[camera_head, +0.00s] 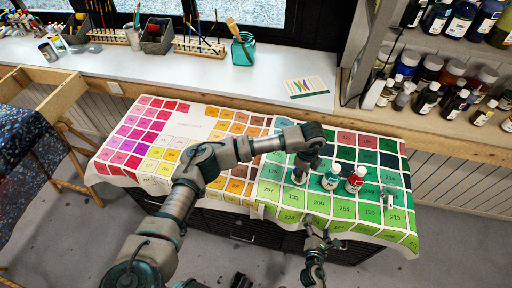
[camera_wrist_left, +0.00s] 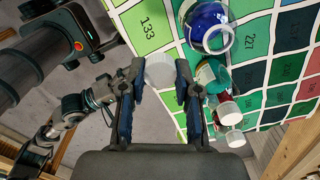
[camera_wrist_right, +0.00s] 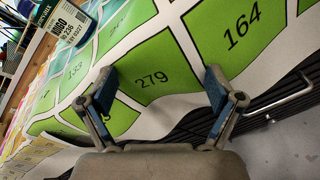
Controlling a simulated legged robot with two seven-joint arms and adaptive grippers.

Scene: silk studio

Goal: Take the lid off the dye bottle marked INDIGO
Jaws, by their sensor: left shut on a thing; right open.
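The INDIGO bottle (camera_wrist_right: 68,22) stands on the colour chart cloth, and its label shows in the right wrist view. In the left wrist view the blue bottle (camera_wrist_left: 207,27) shows a round blue top with no white cap on it. My left gripper (camera_wrist_left: 160,82) is shut on a white lid (camera_wrist_left: 160,70), apart from the bottle in that view. In the head view the left gripper (camera_head: 307,165) is over the cloth close to the bottle (camera_head: 298,177), partly hiding it. My right gripper (camera_wrist_right: 160,88) is open and empty near the cloth's front edge; the head view shows it too (camera_head: 318,243).
A green bottle (camera_head: 331,179) and a red bottle (camera_head: 355,181), both white-capped, stand right of the INDIGO bottle. A small clear object (camera_head: 389,197) is farther right. The cloth (camera_head: 130,140) is clear on the left. Shelves of bottles (camera_head: 450,90) stand behind right.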

